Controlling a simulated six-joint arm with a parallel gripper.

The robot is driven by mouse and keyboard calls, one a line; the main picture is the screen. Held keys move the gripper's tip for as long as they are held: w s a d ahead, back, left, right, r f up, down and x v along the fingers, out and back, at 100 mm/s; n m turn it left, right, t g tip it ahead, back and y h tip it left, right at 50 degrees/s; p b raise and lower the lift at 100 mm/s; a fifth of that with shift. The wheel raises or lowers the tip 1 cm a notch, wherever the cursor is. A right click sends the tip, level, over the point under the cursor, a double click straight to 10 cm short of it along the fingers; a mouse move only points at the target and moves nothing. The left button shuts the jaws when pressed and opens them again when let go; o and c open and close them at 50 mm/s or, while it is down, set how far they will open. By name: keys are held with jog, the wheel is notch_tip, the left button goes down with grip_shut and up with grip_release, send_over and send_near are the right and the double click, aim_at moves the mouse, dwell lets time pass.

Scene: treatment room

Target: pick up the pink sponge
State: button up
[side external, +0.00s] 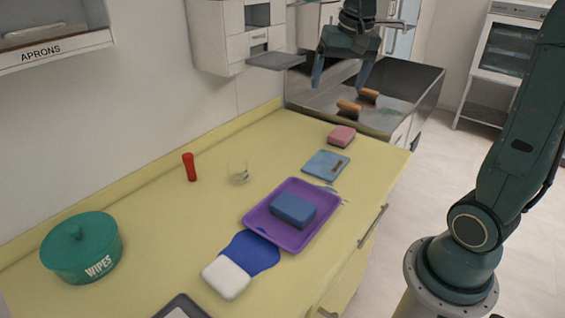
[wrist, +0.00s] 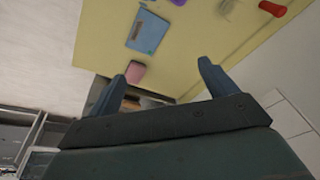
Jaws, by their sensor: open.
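The pink sponge (side external: 341,136) lies on the yellow counter near its far end, by the steel sink unit. In the wrist view the pink sponge (wrist: 136,71) shows just beyond the tip of the left finger. My gripper (side external: 339,86) is open and empty, raised above the counter's far end.
A purple tray (side external: 251,217) holds a blue sponge (side external: 294,209). A glass (side external: 238,171), a red bottle (side external: 189,167), a green wipes tub (side external: 80,250) and a white block (side external: 227,277) stand further along. Wall cabinets (side external: 222,37) hang left of my gripper.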

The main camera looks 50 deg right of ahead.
jog(key=w+d+f+m+g, duration=0.1)
jog(key=w+d+f+m, duration=0.1)
jog(key=d, duration=0.5)
jog(key=w+d+f+m, duration=0.2)
jog(key=d+f+m, duration=0.2)
jog(key=d+f, duration=0.2)
jog(key=w+d+f+m+g+y, duration=0.1)
jog(key=w+d+f+m, duration=0.1)
jog(key=d, duration=0.7)
notch_tip(320, 180, down, 2)
jog(key=shift+w+d+f+m+g, duration=0.2)
jog(key=shift+w+d+m+g, duration=0.15)
jog(key=shift+w, duration=0.2)
jog(key=shift+a+f, duration=0.1)
send_over(342, 132)
jog(key=shift+s+f, duration=0.15)
jog(key=shift+f, duration=1.95)
jog(key=shift+s+f, duration=0.1)
jog(key=shift+f, duration=2)
jog(key=shift+w+f, duration=0.2)
jog(key=shift+f, duration=2.4)
jog(key=c, duration=1.1)
